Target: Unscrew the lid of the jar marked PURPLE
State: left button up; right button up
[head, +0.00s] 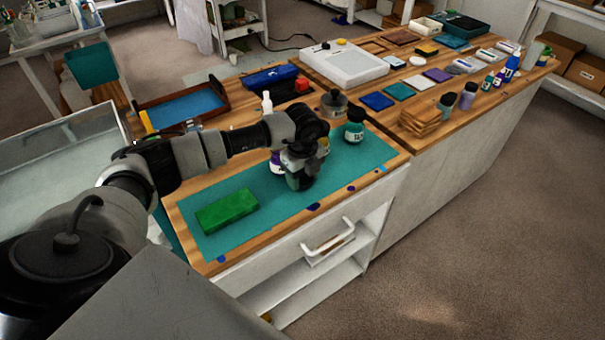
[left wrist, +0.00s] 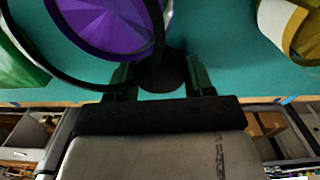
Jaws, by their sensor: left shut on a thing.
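The jar marked PURPLE (head: 275,163) stands on the teal mat, partly hidden behind my left gripper; its label is too small to read. In the left wrist view its purple top (left wrist: 105,22) shows at upper left. A black loop (left wrist: 55,68) runs around or just above that top; I cannot tell if it touches. The loop leads to a dark round handle (left wrist: 165,75) between my left fingers. My left gripper (head: 300,178) is shut on this handle, close beside the jar. My right gripper is not in view.
A green block (head: 227,211) lies on the teal mat (head: 285,200). A grey lidded pot (head: 333,104) stands behind. A blue-lined tray (head: 185,107) is at the back left. The mat's front is mostly clear.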

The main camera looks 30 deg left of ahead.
aim_at(303, 178)
pick_arm(q)
jog(key=shift+f, duration=0.15)
jog(key=shift+f, duration=0.2)
jog(key=o, duration=1)
jog(key=shift+r, duration=0.1)
jog(key=shift+r, duration=0.6)
notch_tip(303, 178, up, 11)
jog(key=b, duration=0.2)
